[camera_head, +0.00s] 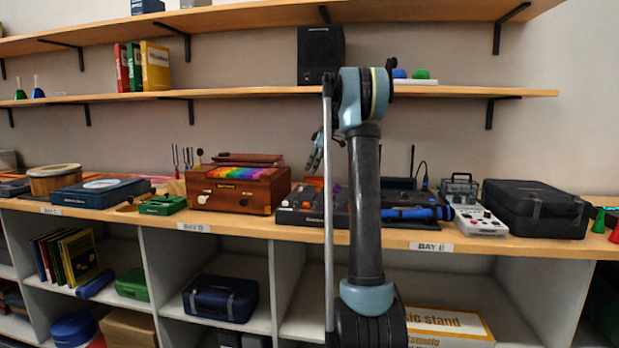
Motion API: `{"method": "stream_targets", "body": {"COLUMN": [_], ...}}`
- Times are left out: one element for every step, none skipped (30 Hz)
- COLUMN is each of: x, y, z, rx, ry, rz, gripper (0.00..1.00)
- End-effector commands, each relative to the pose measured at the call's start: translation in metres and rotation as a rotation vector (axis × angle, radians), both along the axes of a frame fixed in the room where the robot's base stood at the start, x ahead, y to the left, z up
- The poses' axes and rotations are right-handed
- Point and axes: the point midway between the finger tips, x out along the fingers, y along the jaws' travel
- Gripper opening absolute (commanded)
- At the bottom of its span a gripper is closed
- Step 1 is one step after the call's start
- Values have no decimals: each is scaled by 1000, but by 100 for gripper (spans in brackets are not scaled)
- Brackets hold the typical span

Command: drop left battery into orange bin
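My gripper (312,166) hangs above the counter, left of my upright arm link, with its fingers pointing down and to the left. It is small in the view, and I cannot tell whether its fingers are open or shut or hold anything. I cannot make out a battery for sure. A small orange shape (315,181) shows just below my gripper, behind the black device with knobs; I cannot tell whether it is the orange bin. My arm hides part of the counter behind it.
The wooden counter (257,227) is crowded. A brown wooden instrument (232,201) with rainbow keys stands left of my gripper. A black device with knobs (298,217), a blue cylinder (412,213) and a black case (535,211) stand along it. A shelf (240,94) runs above.

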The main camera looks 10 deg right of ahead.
Motion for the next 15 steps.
{"method": "stream_targets", "body": {"x": [-2,-3,-5,-8,-10,-13,-15,-17,-20,-22,-24,-26,-28,-30,-32], "y": [-3,-6,-16,-22,-28,-36,-41,-47,-54,-60,-65,-73,-78,-83,-89], "z": [10,15,12,11,11,11,11,12,12,12,12,12,12,12,12], "rx": [0,0,0,0,0,1,1,0,0,0,0,0,0,0,0], "ry": [0,0,1,1,1,1,1,1,1,1,0,0,1,1,1], "rz": [-1,-1,-4,-3,-3,-4,-4,-3,-4,-4,-3,-3,-4,-3,-2], "gripper": [31,31,31,31,31,31,31,31,31,31,31,31,31,31,31]}}
